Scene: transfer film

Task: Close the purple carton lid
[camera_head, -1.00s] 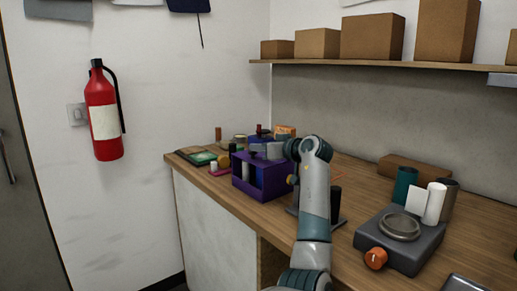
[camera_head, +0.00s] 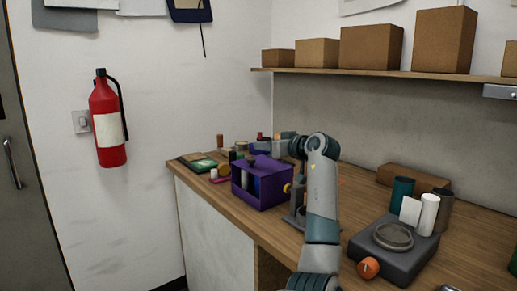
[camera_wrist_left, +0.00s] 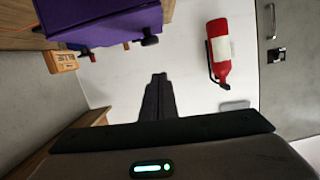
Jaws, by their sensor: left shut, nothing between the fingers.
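The purple carton (camera_head: 260,193) stands on the wooden counter, with dark and light cylinders showing through its open front. A purple lid panel (camera_head: 268,164) shows across its top, and a dark knob (camera_head: 251,161) is at its front left. I cannot tell whether the lid sits fully flat. In the left wrist view the purple carton (camera_wrist_left: 90,22) is at the upper left. My left gripper (camera_wrist_left: 158,78) is shut and empty, its dark fingers apart from the carton. In the head view the left gripper (camera_head: 277,146) is behind the carton's top right. My right gripper is not in view.
A green item (camera_head: 203,166) and several small containers lie left of and behind the carton. A grey device (camera_head: 384,257) with a round dish and cups (camera_head: 428,214) stands at the right. Boxes (camera_head: 370,48) sit on a shelf above. A fire extinguisher (camera_head: 108,120) hangs on the wall.

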